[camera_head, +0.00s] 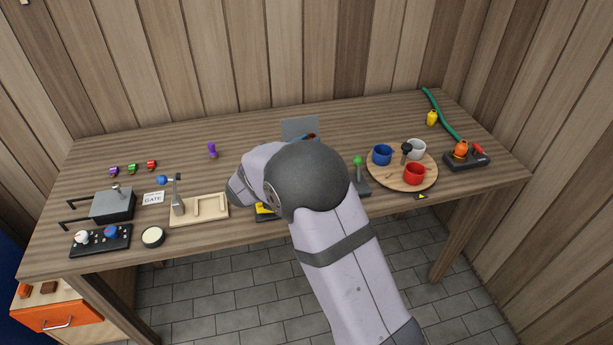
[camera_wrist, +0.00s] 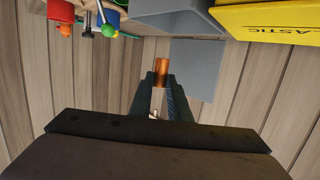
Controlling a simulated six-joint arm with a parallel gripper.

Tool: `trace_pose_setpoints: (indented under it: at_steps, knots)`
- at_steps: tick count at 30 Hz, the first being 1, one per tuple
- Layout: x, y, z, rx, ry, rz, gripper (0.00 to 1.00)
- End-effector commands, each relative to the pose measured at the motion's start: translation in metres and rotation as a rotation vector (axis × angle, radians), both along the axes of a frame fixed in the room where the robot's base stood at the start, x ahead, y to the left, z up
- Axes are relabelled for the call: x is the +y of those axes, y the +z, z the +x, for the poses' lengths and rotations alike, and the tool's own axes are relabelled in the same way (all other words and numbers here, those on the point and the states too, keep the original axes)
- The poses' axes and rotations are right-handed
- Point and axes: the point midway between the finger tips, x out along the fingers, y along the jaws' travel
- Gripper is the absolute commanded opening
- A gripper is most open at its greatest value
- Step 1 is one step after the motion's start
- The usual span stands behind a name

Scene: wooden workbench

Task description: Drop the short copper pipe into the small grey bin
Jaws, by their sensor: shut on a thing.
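The short copper pipe (camera_wrist: 161,72) shows in the wrist view, held upright in the picture between the tips of my gripper (camera_wrist: 160,90). The two dark fingers are shut on its lower end, and the rest sticks out past the tips. A grey bin (camera_wrist: 176,14) is at the top of the wrist view, beyond the pipe and apart from it. It is partly cut off by the frame edge, and its inside does not show. In the head view my arm hides the gripper and the grey bin.
A yellow bin (camera_wrist: 265,20) marked "PLASTIC" stands beside the grey bin. A flat grey panel (camera_wrist: 198,68) shows behind the pipe. In the head view a round wooden tray (camera_head: 402,184) with mugs is right of my arm, and a wooden fixture (camera_head: 215,209) is left.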

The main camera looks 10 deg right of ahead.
Motion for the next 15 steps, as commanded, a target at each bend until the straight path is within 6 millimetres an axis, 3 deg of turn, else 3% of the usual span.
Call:
trace_pose_setpoints:
  at_steps: [15]
  knots:
    - [0.0, -0.037, 0.0, -0.002, -0.002, 0.0, 0.0]
